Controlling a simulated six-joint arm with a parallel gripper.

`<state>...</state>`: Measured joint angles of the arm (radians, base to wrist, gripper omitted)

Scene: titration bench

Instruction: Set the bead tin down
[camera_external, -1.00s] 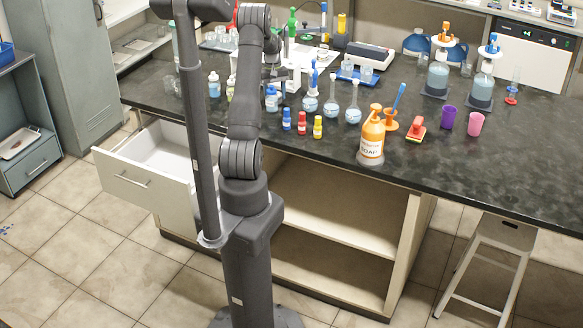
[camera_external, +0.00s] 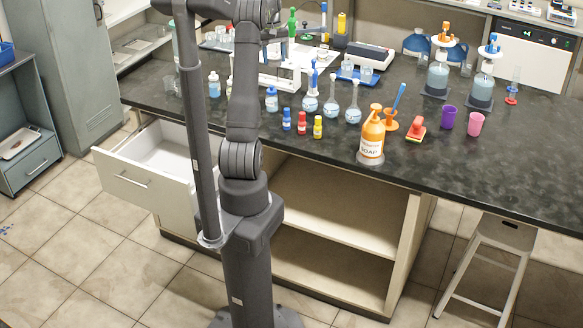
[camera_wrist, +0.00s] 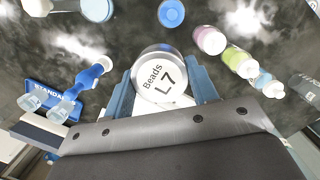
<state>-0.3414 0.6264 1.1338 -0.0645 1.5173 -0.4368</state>
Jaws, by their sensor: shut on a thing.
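The bead tin (camera_wrist: 152,80) is a round, silvery tin with a white lid that reads "Beads L7". In the wrist view it sits between the two blue fingers of my gripper (camera_wrist: 163,77), which is shut on it. The lid faces the camera. The dark bench top (camera_external: 520,150) lies beyond the tin in the wrist view. I cannot tell how high the tin is above it. In the external view I cannot make out the tin or the fingers; my arm covers that part of the bench.
Near the tin in the wrist view are a blue-capped bottle (camera_wrist: 171,13), a pink bottle (camera_wrist: 209,40), a green-labelled bottle (camera_wrist: 238,61) and a blue tray (camera_wrist: 38,88) marked "STANDARD". Flasks and small bottles crowd the bench middle. An orange soap bottle (camera_external: 371,138) stands near the front edge.

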